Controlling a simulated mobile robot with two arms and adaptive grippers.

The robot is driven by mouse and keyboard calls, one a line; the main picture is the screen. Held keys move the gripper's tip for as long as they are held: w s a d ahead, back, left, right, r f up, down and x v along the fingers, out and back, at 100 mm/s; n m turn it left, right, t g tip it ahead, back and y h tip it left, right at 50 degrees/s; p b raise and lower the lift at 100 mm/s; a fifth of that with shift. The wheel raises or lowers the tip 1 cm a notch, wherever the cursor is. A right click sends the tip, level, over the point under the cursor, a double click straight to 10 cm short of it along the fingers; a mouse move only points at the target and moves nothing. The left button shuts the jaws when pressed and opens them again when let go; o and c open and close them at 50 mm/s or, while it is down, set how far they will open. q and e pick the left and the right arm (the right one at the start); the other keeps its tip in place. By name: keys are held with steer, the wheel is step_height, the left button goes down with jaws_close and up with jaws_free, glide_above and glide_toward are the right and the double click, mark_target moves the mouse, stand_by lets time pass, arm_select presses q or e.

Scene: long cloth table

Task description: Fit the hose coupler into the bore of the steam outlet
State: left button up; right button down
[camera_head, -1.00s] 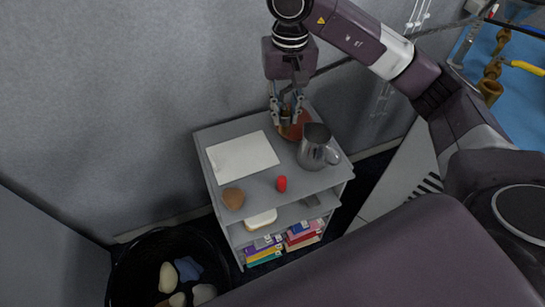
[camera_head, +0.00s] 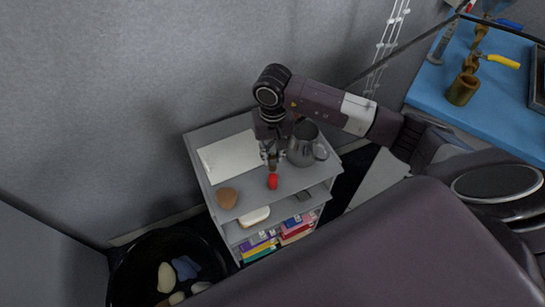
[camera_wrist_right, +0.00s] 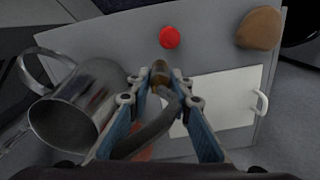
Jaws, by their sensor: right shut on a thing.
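My right gripper (camera_head: 271,158) is over the grey shelf unit, between the white board and the metal pitcher. In the right wrist view the right gripper (camera_wrist_right: 158,84) is shut on a small brass-coloured piece, apparently the hose coupler (camera_wrist_right: 160,70). A dark grey curved length, like hose, shows between the fingers below it. Whether the piece touches the shelf top is unclear. A brass fitting with an open round mouth, apparently the steam outlet (camera_head: 463,89), stands on the blue table at the far right, well away from the gripper. My left gripper is out of view.
The metal pitcher (camera_head: 303,150) stands close beside the right gripper. A red object (camera_head: 272,181), a brown lump (camera_head: 227,198) and the white board (camera_head: 225,158) are on the shelf top (camera_head: 245,192). A black bin (camera_head: 128,270) is on the floor. A yellow-handled tool (camera_head: 503,61) lies near the fitting.

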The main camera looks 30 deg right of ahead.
steer(key=shift+f, duration=0.95)
steer(key=shift+f, duration=0.1)
steer(key=shift+f, duration=0.1)
steer(key=c, duration=1.7)
jaws_free()
steer(key=shift+c, duration=0.2)
